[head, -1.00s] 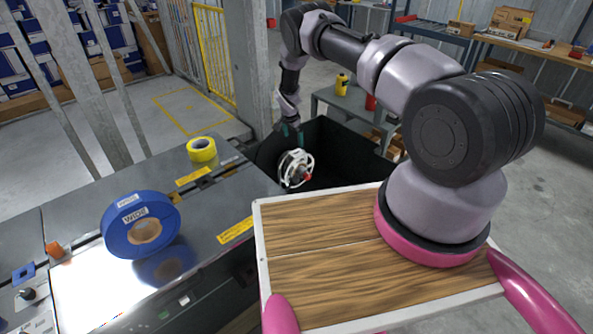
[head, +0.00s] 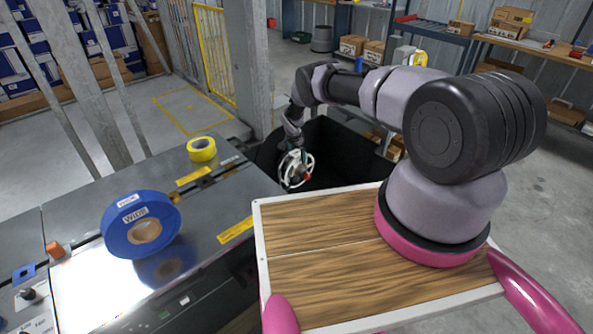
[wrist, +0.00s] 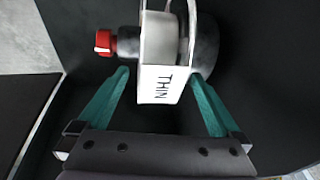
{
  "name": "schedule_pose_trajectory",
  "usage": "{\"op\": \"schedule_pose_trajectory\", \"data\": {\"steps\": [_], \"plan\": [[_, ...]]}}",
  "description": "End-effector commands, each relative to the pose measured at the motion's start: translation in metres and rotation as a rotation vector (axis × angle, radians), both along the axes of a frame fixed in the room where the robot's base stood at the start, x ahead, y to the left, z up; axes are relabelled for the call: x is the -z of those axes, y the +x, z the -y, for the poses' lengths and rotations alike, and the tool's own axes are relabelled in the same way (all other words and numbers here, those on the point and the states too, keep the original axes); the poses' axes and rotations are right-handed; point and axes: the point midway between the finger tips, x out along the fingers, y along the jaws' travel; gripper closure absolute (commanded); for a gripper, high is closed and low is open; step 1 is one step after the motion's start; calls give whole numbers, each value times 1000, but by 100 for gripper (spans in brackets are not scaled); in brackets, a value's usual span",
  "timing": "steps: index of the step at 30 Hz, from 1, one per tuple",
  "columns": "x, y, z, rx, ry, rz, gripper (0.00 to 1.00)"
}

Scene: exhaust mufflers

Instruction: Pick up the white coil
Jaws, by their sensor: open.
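The white coil (head: 284,168) is a spoked white reel inside a black bin, with a red knob at its side. In the wrist view the coil (wrist: 157,88) has a "THIN" label and sits between the two green fingers of my gripper (wrist: 160,80), near their tips. A gap shows between the label and each finger. In the head view my gripper (head: 302,153) reaches down into the bin at the coil, and its fingertips are partly hidden by it.
The black bin (head: 345,140) has high walls around the coil. A metal bench (head: 215,235) at left holds a blue "WIDE" roll (head: 120,240) and a yellow roll (head: 201,149). My wooden deck is in front.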

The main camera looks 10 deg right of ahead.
Motion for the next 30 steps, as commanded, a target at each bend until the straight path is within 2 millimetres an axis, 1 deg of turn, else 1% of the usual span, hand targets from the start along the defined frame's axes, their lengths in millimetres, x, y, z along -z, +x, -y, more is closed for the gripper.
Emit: {"op": "schedule_pose_trajectory", "data": {"steps": [6, 8, 9, 11, 12, 14, 22, 26, 30], "plan": [[0, 0, 0, 0, 0, 0, 0], [0, 0, 0, 0, 0, 0, 23], [0, 0, 0, 0, 0, 0, 38], [0, 0, 0, 0, 0, 0, 61], [0, 0, 0, 0, 0, 0, 76], [0, 0, 0, 0, 0, 0, 99], [-2, 1, 0, -1, 0, 2, 100], [-6, 1, 0, -1, -1, 2, 100], [-7, -4, 4, -2, -2, 2, 100]]}}
